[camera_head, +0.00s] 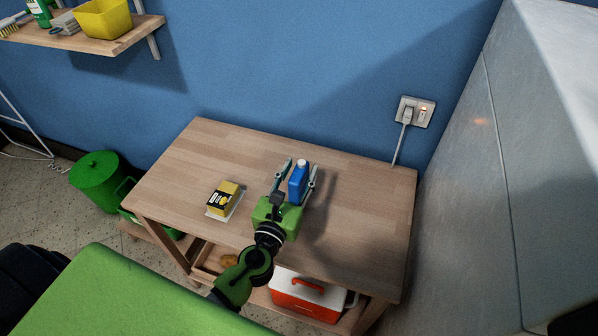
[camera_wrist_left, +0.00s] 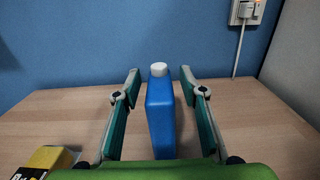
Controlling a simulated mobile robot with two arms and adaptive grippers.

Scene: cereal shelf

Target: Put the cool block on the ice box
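The cool block is a blue bottle-shaped block with a white cap (camera_head: 298,182). It stands upright on the wooden table. My left gripper (camera_head: 297,174) is open with a finger on each side of the block. In the left wrist view the block (camera_wrist_left: 161,112) stands between the two fingers, with a gap on both sides. The ice box (camera_head: 308,293) is red-orange and white with a red handle. It sits on the low shelf under the table, its top partly covered by the tabletop edge. My right gripper is not in view.
A yellow and black package (camera_head: 223,197) lies on a small white dish left of the gripper. The table's right side (camera_head: 365,215) is clear. A plugged wall socket (camera_head: 415,112) is behind. A green bin (camera_head: 99,181) stands at left. A grey cabinet side (camera_head: 480,190) bounds the right.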

